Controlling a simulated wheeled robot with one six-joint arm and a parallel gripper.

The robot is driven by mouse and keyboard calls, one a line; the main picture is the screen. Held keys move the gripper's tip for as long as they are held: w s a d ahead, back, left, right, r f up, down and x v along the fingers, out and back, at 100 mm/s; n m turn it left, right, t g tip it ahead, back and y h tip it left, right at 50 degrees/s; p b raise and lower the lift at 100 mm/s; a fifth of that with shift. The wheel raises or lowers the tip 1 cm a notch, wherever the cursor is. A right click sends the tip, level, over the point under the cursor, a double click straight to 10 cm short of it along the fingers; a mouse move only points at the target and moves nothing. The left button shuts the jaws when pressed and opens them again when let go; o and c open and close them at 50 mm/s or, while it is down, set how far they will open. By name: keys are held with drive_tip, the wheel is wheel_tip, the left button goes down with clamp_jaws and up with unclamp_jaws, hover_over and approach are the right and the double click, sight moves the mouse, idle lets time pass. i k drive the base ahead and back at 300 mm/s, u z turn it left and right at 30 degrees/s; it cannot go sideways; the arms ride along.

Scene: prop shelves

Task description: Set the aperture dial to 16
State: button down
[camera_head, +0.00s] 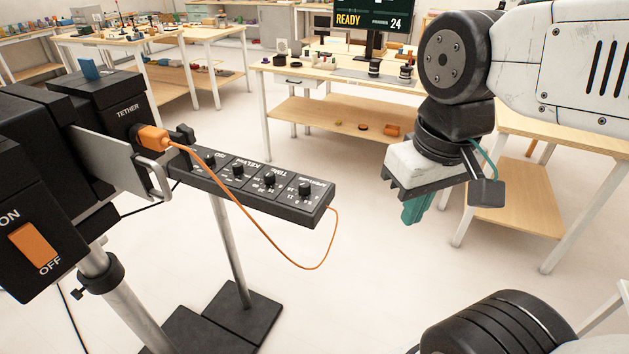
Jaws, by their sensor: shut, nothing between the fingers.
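A narrow black control panel (290,211) with several black dials stands on a thin pole at left centre. Its labels appear turned away from me and are small. The dial at the panel's right end (305,189) has a longer, small label that may be the aperture one; its pointer setting is too small to read. My gripper (413,212), with teal fingers, hangs pointing down to the right of the panel. It is shut and empty, apart from the dials.
An orange cable (262,243) loops from a plug (152,139) in the black camera body (108,96) down and around the panel's right end. An orange ON/OFF switch (35,248) is at lower left. Wooden tables (300,72) stand behind. Open floor (370,260) lies between panel and gripper.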

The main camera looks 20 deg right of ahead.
sight(304, 186)
drive_tip(key=k, duration=1.25)
drive_tip(key=u, duration=0.6)
drive_tip(key=i, duration=1.55)
drive_tip(key=z, duration=0.45)
